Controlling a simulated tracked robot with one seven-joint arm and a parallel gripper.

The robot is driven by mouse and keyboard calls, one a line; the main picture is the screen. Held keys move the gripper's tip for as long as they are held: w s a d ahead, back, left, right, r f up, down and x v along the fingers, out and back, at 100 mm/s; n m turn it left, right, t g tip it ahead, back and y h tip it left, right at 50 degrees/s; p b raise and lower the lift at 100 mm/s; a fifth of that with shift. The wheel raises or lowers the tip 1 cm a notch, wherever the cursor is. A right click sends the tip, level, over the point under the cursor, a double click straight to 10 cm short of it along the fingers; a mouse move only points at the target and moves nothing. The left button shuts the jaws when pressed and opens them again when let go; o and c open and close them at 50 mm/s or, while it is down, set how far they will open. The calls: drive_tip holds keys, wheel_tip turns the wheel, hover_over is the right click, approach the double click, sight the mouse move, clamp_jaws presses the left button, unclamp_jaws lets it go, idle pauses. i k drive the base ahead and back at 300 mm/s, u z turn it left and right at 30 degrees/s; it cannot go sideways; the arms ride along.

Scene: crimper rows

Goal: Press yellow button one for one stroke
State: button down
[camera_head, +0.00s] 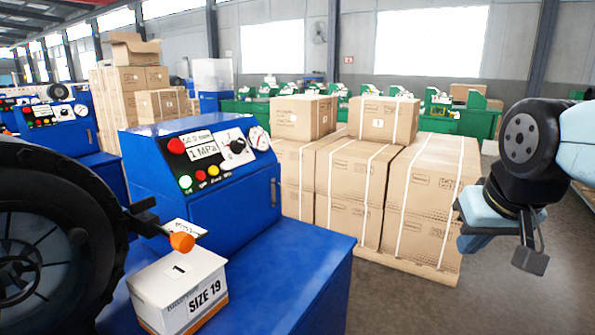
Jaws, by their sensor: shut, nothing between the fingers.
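A small yellow button (213,170) sits in the lower row on the sloped control panel of the blue crimper (250,197), left of centre. A red button (200,176) and a lit green-white button (185,182) are to its left. Any number marking by the yellow button is too small to read. My gripper (530,262) hangs at the right, pointing down, far from the panel and touching nothing. It is shut and empty.
The panel also carries a red mushroom button (176,146), a black knob (238,146) and a gauge (260,138). A white SIZE 19 box (165,285) and an orange-tipped part (182,242) stand in front. Stacked cartons (432,215) fill the middle behind.

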sight(213, 170)
drive_tip(key=z, duration=0.05)
drive_tip(key=k, duration=0.95)
drive_tip(key=z, duration=1.05)
drive_tip(key=i, duration=0.7)
drive_tip(key=u, duration=2.3)
drive_tip(key=i, duration=0.55)
drive_tip(key=u, duration=0.1)
